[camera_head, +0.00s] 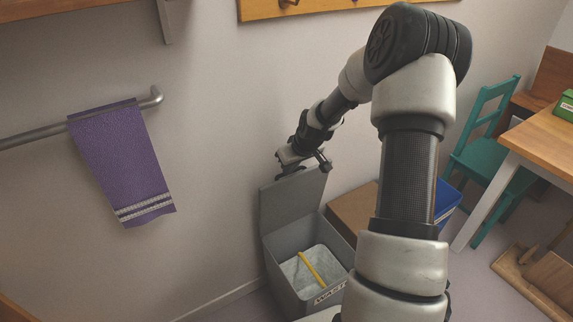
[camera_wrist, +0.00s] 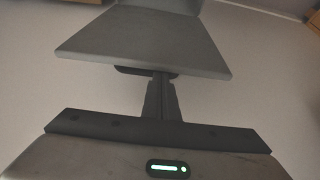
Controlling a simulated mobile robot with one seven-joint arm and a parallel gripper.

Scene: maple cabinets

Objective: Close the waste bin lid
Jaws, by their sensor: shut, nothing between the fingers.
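The grey waste bin (camera_head: 276,274) stands on the floor by the wall, with a label on its front. Its lid (camera_head: 291,202) is open and stands roughly upright at the back of the bin. The lid also fills the upper middle of the wrist view (camera_wrist: 145,42). My gripper (camera_head: 290,173) is shut and empty at the lid's top edge. In the wrist view, my gripper's fingers (camera_wrist: 161,78) reach to the lid's near edge, and their tips are partly hidden there. I cannot tell whether they touch it.
A yellow stick-like item (camera_head: 311,269) lies inside the bin. A brown box (camera_head: 352,208) and a blue bin (camera_head: 445,200) stand to the right, partly behind my arm. A purple towel (camera_head: 122,163) hangs on a rail at left. A teal chair (camera_head: 490,160) and wooden table (camera_head: 545,140) are at right.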

